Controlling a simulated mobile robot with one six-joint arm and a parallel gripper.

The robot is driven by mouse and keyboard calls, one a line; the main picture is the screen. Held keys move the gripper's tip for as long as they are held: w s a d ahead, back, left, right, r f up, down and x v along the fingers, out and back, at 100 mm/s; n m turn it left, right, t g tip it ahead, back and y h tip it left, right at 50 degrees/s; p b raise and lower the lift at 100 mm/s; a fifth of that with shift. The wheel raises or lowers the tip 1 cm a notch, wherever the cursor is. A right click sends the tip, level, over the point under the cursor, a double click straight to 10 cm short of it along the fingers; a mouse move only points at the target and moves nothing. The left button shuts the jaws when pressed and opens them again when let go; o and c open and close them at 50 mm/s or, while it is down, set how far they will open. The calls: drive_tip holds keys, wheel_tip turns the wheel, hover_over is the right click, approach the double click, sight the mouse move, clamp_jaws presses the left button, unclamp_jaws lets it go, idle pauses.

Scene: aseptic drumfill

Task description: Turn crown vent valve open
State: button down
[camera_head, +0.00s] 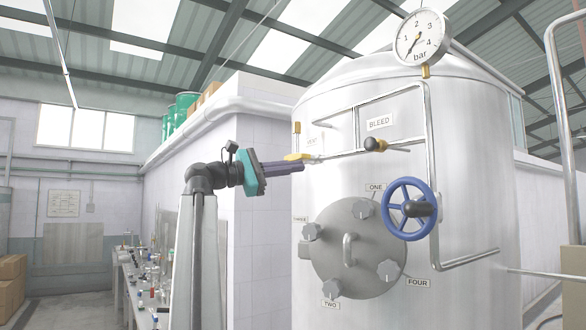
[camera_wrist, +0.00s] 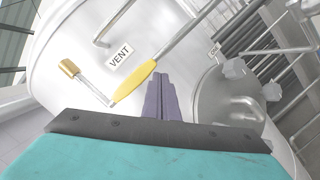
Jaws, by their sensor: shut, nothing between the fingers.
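The vent valve's yellow lever (camera_head: 298,157) is on the thin pipe at the tank's upper left. In the wrist view the lever (camera_wrist: 136,81) lies slanted below the VENT label (camera_wrist: 121,57), roughly in line with the pipe beyond its upper end. My gripper (camera_head: 302,167) is shut and empty, its dark fingers pointing right just below the lever in the head view. In the wrist view my gripper's fingertips (camera_wrist: 159,78) are just right of the lever; whether they touch it I cannot tell. A small brass fitting (camera_wrist: 69,68) tops the short pipe at the lever's lower end.
A BLEED label (camera_head: 379,122) and a dark-knobbed valve (camera_head: 374,145) are to the right on the pipework. Below are a round hatch (camera_head: 345,270) with several knobs and a blue handwheel (camera_head: 409,209). A pressure gauge (camera_head: 421,37) stands on top. A tiled wall (camera_head: 262,200) is behind my arm.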

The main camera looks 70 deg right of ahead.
drive_tip(key=w+a+f+b, duration=0.4)
drive_tip(key=w+a+f, duration=0.2)
drive_tip(key=a, duration=0.1)
drive_tip(key=shift+a+f+b, duration=0.2)
drive_tip(key=shift+a+b, duration=0.05)
drive_tip(key=shift+b, duration=0.05)
idle(0.3)
idle(0.4)
